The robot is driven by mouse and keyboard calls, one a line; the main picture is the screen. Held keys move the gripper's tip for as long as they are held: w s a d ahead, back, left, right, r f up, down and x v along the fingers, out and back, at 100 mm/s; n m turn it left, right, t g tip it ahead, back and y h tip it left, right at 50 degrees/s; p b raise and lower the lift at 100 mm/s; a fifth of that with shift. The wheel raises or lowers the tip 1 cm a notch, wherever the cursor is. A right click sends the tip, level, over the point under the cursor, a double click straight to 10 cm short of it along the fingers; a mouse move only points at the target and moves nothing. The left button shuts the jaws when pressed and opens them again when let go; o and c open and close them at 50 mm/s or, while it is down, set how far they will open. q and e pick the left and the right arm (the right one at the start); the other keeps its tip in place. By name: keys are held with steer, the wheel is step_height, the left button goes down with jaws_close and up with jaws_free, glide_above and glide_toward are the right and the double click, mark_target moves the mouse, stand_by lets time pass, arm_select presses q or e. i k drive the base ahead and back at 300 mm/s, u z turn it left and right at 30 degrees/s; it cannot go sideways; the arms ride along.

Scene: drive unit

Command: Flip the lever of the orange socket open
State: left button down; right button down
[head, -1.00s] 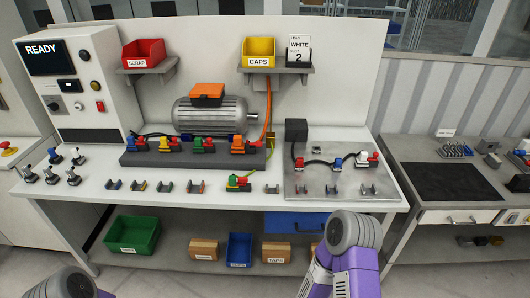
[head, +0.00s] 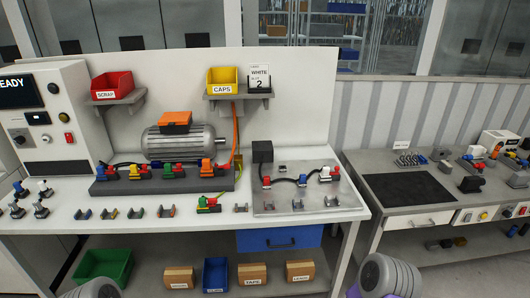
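The orange socket (head: 207,169) sits at the right end of the dark bar (head: 160,184) on the workbench, with red parts on it. An orange cable rises behind it along the back panel. The exact position of its lever is too small to tell. To its left on the bar stand a green socket (head: 174,171), a yellow socket (head: 139,173) and a blue-and-red one (head: 108,173). Neither of my grippers is in view; only grey and purple links of my arms show at the bottom edge.
A green-and-red connector (head: 208,204) lies in front of the bar beside several small holders. A metal plate (head: 338,198) with cabled parts is to the right. A grey motor (head: 178,143) stands behind the bar. Red (head: 112,84) and yellow bins (head: 222,80) sit on shelves above.

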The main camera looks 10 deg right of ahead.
mark_target(225, 167)
steer(key=z, duration=0.25)
steer(key=i, duration=0.95)
steer(key=u, duration=0.3)
